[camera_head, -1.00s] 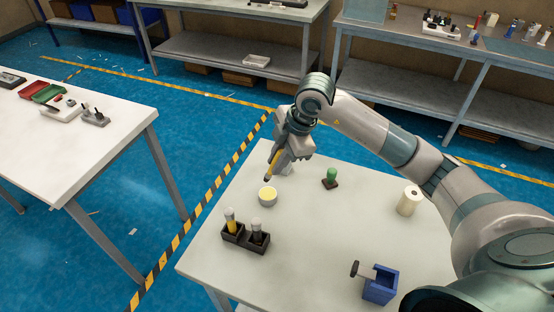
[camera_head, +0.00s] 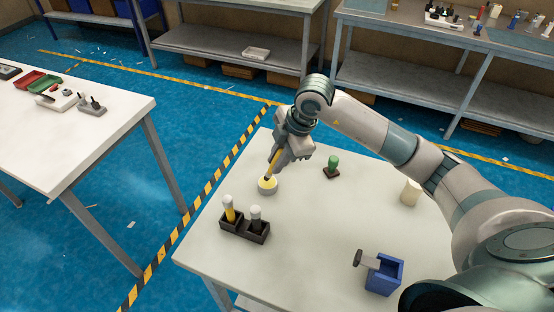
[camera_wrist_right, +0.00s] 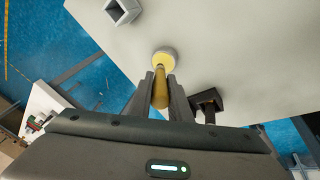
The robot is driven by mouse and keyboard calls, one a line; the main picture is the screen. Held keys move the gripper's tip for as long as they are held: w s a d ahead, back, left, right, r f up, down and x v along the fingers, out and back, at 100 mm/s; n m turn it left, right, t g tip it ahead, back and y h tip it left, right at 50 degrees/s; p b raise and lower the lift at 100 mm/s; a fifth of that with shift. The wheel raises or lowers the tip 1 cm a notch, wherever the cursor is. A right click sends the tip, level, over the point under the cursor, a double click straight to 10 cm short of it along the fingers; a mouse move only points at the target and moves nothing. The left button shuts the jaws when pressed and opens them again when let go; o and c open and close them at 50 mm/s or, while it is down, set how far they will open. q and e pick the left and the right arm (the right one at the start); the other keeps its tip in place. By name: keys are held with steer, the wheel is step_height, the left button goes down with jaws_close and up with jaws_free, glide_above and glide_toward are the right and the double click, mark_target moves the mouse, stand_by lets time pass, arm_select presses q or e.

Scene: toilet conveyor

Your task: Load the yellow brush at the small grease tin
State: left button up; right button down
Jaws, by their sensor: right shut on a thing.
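My right gripper (camera_head: 280,159) is shut on the yellow brush (camera_head: 273,166), gripping its handle and holding it tilted, lower end down. That dark lower end is at the small grease tin (camera_head: 266,190), a short round tin with pale yellow contents. In the right wrist view the brush (camera_wrist_right: 160,92) sits between the two fingers, and its far end overlaps the tin (camera_wrist_right: 164,56). I cannot tell whether the bristles touch the grease. My left gripper is not in view.
A black two-slot holder (camera_head: 230,228) with two upright handled items stands nearer me. A green-handled stamp (camera_head: 332,164), a pale roll (camera_head: 411,191) and a blue block-like holder (camera_head: 386,276) stand to the right. The middle of the table is clear.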

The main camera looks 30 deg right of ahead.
steer(key=shift+f+b, duration=0.45)
steer(key=shift+f, duration=0.2)
stand_by(2.2)
steer(key=shift+r, duration=0.1)
steer(key=shift+r+p, duration=2.55)
steer(key=shift+r, duration=0.95)
steer(key=shift+a, duration=0.1)
